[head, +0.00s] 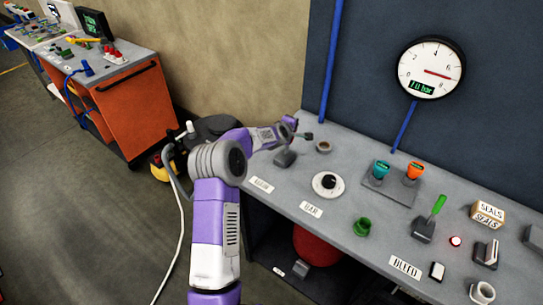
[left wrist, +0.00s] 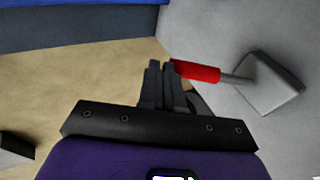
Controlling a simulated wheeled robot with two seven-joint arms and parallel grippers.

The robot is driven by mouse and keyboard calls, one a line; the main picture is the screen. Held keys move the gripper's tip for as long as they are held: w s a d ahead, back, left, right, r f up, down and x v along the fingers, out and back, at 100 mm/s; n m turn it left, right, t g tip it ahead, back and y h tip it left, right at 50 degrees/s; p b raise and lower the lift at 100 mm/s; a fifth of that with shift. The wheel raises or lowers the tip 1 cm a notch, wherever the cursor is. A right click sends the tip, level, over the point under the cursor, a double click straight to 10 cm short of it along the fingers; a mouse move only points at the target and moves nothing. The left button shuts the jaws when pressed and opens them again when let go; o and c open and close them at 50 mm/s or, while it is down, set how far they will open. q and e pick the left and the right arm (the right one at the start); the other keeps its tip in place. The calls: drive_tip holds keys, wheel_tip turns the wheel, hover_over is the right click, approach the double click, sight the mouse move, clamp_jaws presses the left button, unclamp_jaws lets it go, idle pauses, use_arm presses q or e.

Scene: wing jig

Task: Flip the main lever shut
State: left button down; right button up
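In the left wrist view, a lever with a red handle (left wrist: 197,71) on a metal rod comes out of a grey base block (left wrist: 265,84). The handle lies tilted sideways. My left gripper (left wrist: 160,68) has its fingers close together and looks shut, with the tips right beside the handle's end. Whether they touch it I cannot tell. In the head view, my left gripper (head: 303,135) is at the left end of the bench, above the grey lever base (head: 285,158). The red handle is hidden there. My right gripper is not in view.
The grey bench (head: 300,235) holds a dial (head: 328,184), teal (head: 381,168) and orange (head: 414,171) knobs, and a green-handled lever (head: 438,206). A round gauge (head: 430,69) is on the wall behind. An orange cabinet (head: 135,112) stands at the left.

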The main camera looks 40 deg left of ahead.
use_arm(q)
drive_tip(key=shift+r, duration=0.2)
drive_tip(key=w+r+v, duration=0.1)
drive_tip(key=r+v, duration=0.1)
drive_tip(key=v, duration=1.1)
drive_tip(key=shift+d+r, duration=0.15)
drive_tip(key=shift+r, duration=0.2)
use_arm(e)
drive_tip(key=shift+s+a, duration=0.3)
